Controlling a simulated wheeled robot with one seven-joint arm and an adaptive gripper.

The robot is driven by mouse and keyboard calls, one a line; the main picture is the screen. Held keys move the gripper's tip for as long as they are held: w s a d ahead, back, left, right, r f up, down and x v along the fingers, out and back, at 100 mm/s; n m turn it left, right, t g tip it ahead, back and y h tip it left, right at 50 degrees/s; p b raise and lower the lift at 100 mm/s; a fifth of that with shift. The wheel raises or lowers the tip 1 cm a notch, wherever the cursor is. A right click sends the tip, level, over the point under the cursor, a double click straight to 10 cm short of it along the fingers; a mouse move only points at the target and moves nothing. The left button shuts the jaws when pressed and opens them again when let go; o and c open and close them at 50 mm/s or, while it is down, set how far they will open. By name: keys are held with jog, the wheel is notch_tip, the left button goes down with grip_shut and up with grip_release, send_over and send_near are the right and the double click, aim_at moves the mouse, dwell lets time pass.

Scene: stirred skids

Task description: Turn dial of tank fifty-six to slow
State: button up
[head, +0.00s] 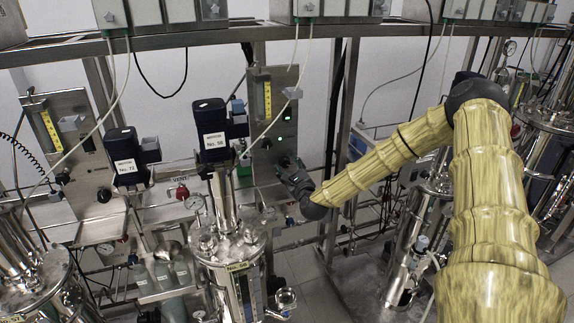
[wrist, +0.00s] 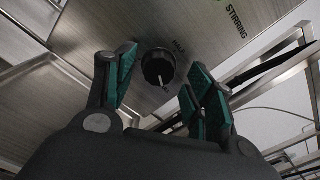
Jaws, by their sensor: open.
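The motor labelled No. 56 (head: 213,140) stands on top of a steel tank (head: 228,240) left of centre in the head view. Its neighbouring grey control panel (head: 262,128) carries a yellow gauge tube and green lights. My gripper (head: 290,178) is at the lower part of this panel, and the arm comes from the right. Contact cannot be told.
A metal rail (head: 200,38) with hanging cables crosses above. A steel upright (head: 342,140) is right of the panel. More tanks stand at the right.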

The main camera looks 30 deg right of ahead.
jog(key=shift+w+f, duration=0.1)
jog(key=shift+w, duration=0.25)
jog(key=shift+c, duration=0.2)
jog(key=c, duration=1)
